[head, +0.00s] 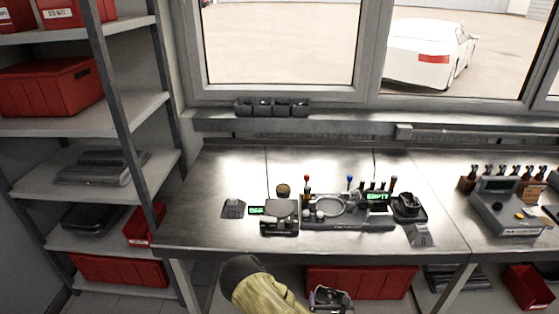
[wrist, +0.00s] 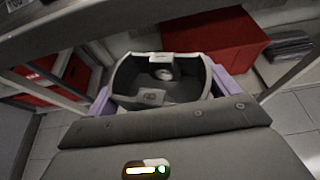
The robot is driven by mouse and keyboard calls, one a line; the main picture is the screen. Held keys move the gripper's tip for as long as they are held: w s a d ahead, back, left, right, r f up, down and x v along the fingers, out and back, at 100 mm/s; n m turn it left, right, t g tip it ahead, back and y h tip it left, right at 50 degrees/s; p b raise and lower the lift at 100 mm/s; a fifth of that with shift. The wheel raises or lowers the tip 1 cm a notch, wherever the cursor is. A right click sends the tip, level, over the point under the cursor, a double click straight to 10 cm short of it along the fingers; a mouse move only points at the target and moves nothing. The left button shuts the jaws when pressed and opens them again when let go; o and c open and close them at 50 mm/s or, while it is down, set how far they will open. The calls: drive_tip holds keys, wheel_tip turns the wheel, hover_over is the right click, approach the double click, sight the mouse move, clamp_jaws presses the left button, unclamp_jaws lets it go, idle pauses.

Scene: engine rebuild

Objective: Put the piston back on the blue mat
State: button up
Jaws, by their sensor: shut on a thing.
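The piston (wrist: 160,90) fills the middle of the wrist view as a dark grey, hollow part with its open side toward the camera and a round boss inside. My gripper (head: 331,298) is in front of the workbench, below its front edge in the head view. In the wrist view its lilac finger pads press on the left and right sides of the piston, so it is shut on it. I cannot make out a blue mat in either view.
The metal workbench (head: 225,180) carries a grey fixture (head: 345,212) with knobs, small displays and several tools. A grey machine (head: 507,215) stands at the right. Red bins (head: 360,281) lie under the bench. Shelves stand at the left. The bench's back left is clear.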

drive_tip(key=shift+f, duration=0.15)
drive_tip(key=f, duration=0.2)
drive_tip(key=s+f, duration=0.1)
drive_tip(key=f, duration=0.2)
drive_tip(key=shift+s+f, duration=0.25)
drive_tip(key=shift+f, duration=0.15)
drive_tip(key=shift+s, duration=0.15)
